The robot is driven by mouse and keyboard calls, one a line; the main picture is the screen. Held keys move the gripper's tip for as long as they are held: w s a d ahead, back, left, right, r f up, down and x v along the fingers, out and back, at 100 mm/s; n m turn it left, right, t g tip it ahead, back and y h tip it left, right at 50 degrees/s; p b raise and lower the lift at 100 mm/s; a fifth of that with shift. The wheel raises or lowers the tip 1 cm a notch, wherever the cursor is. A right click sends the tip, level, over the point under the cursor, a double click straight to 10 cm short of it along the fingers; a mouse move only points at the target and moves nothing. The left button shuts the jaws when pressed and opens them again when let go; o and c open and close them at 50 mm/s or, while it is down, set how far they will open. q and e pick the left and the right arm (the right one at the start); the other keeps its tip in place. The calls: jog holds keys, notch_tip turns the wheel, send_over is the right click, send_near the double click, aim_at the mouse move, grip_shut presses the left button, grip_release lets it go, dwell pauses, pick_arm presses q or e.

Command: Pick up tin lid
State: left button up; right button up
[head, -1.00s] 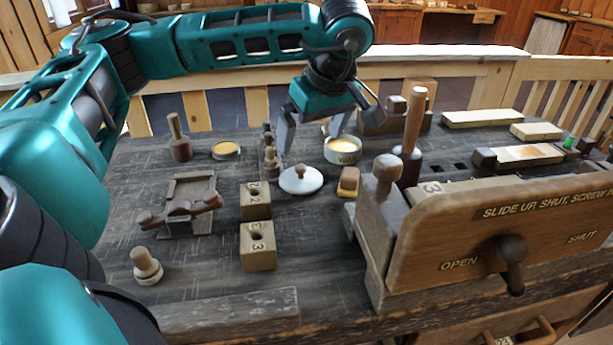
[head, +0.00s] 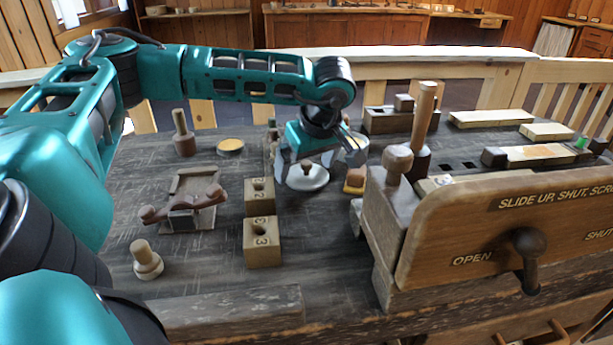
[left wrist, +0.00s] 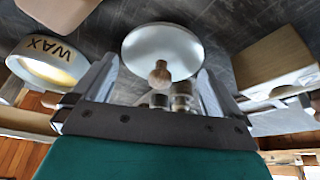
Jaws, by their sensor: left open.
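The tin lid (head: 307,180) is a pale round disc with a small brown knob, lying on the dark bench in the head view. It also shows in the left wrist view (left wrist: 150,45), with its knob (left wrist: 159,74) towards the gripper. My left gripper (head: 306,168) is open above the lid, its fingers on either side of the knob in the head view. In the left wrist view the open fingers (left wrist: 155,80) frame the near part of the lid, and nothing is held. My right gripper is not in view.
The wax tin (left wrist: 45,60) stands close beside the left gripper. Numbered wooden blocks (head: 262,240) stand to the left of the lid. A yellow-based brown block (head: 355,181) and a large wooden box with a handle (head: 500,240) are to the right.

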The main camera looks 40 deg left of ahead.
pick_arm(q)
jog(key=shift+c, duration=0.5)
jog(key=c, duration=0.6)
